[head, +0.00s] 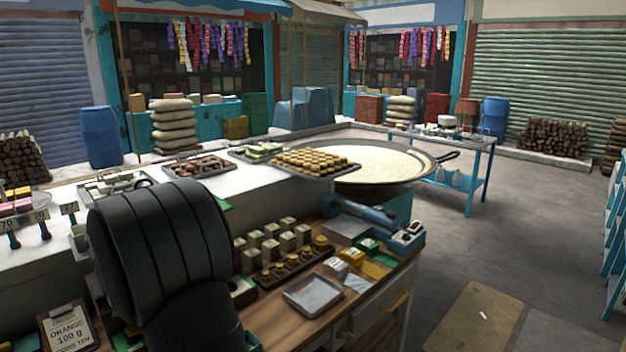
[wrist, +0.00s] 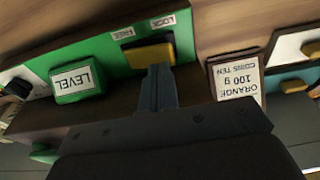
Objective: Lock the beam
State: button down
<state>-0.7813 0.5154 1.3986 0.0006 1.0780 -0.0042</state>
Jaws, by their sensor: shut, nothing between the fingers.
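In the wrist view, a yellow block (wrist: 148,52) sits on a green panel (wrist: 105,48) below two small tags, FREE (wrist: 122,33) and LOCK (wrist: 162,20). The yellow block lies below both tags, so I cannot tell which setting it is at. My gripper (wrist: 159,69) is shut and empty, its narrow fingertips at the block's lower edge. They look close to it or touching; I cannot tell which. In the head view my dark arm hides the gripper and panel. I cannot make out the beam itself.
A green LEVEL block (wrist: 77,82) is left of my fingers in the wrist view. An ORANGE 100 g card (wrist: 237,82) is close on the right; it also shows in the head view (head: 70,328). A small metal tray (head: 313,293) lies on the wooden counter.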

jog(key=shift+f, duration=0.9)
dwell(0.3)
jog(key=shift+r, duration=3.5)
notch_tip(320, 180, down, 7)
jog(key=shift+f, duration=0.1)
